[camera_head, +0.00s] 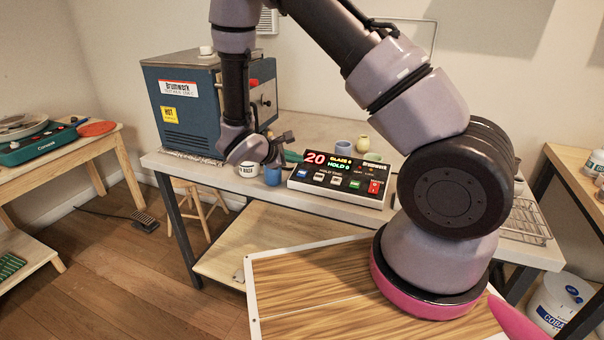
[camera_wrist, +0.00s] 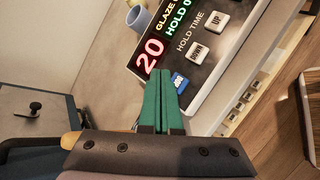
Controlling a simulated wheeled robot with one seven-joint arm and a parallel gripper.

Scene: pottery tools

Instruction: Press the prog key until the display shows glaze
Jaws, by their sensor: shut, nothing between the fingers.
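The controller box (camera_head: 341,190) stands on the table with its dark panel tilted up. Its display (camera_head: 330,161) shows a red 20, a yellow line starting GLAZE and a green line starting HOLD; the display also shows in the wrist view (camera_wrist: 150,58). The blue key (camera_wrist: 180,84), its label partly covered and apparently the prog key, sits at the panel's corner. My gripper (camera_wrist: 167,72) is shut and empty, its green fingers beside the blue key and partly overlapping it in view. I cannot tell whether they touch it. In the head view my gripper (camera_head: 292,156) is at the box's left end.
UP (camera_wrist: 216,22) and DOWN (camera_wrist: 196,53) keys lie along the panel from the blue key. The blue kiln (camera_head: 185,110) is further left; small pots (camera_head: 363,143) stand behind.

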